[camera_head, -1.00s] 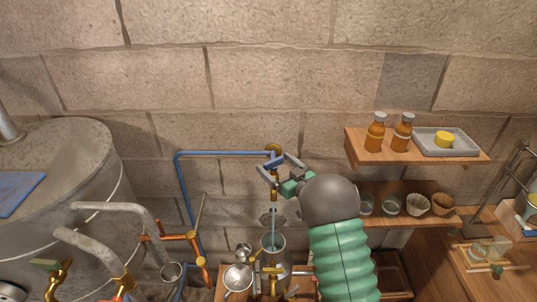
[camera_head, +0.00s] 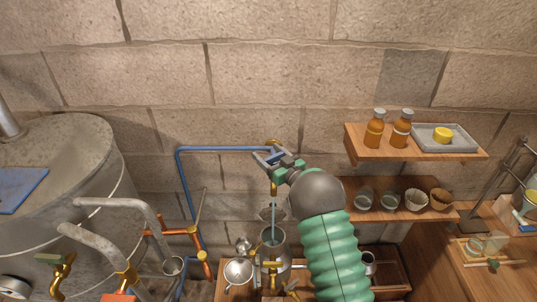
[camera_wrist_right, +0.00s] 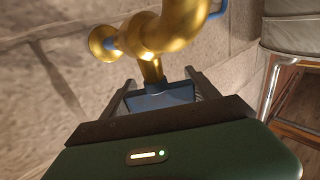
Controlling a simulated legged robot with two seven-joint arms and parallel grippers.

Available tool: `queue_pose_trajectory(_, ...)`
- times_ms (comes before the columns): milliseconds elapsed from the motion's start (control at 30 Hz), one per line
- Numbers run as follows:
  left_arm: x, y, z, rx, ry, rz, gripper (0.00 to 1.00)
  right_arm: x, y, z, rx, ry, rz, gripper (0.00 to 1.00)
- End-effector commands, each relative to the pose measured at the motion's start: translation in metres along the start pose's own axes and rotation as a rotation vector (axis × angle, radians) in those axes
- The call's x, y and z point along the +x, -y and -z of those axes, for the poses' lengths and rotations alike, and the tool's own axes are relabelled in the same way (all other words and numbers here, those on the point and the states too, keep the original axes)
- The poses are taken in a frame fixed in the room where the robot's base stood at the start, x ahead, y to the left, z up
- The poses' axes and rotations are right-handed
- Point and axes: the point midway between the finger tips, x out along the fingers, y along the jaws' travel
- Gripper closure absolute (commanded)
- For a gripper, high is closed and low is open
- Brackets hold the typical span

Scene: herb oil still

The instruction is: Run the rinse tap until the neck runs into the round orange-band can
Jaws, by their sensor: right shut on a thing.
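The rinse tap (camera_head: 274,188) is brass, on the stone wall at the end of a blue pipe. My right gripper (camera_head: 270,158) is shut on its blue handle; the right wrist view shows the handle (camera_wrist_right: 165,96) between the fingers, below the brass body (camera_wrist_right: 165,35). A pale stream (camera_head: 273,218) falls from the spout into an open metal vessel (camera_head: 272,254) below. No flow from a neck can be made out. An orange band cannot be made out on any can, so I cannot tell which is the round one. My left gripper is not in view.
A metal funnel-like cup (camera_head: 238,272) stands left of the vessel, and a small can (camera_head: 172,266) sits by the copper pipes. A large metal tank (camera_head: 70,170) fills the left. Wooden shelves (camera_head: 360,150) with bottles and cups are close right of my arm.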

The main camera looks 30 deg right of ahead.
Motion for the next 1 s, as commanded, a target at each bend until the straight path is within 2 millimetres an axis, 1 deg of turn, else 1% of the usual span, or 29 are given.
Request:
queue_pose_trajectory(167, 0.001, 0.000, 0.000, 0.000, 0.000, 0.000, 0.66, 0.000, -0.001, -0.001, 0.000, 0.001, -0.006, 0.71)
queue_pose_trajectory(367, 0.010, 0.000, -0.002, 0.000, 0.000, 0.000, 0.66, 0.000, -0.002, -0.003, 0.000, 0.001, -0.057, 0.71)
queue_pose_trajectory(567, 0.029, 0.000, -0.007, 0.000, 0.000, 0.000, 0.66, -0.001, -0.004, -0.005, 0.001, -0.001, -0.176, 0.71)
queue_pose_trajectory(800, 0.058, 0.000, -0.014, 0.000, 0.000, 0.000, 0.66, -0.002, -0.009, -0.007, 0.002, 0.000, -0.361, 0.71)
queue_pose_trajectory(1000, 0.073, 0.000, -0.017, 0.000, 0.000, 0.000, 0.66, -0.003, -0.012, -0.005, 0.002, 0.003, -0.498, 0.71)
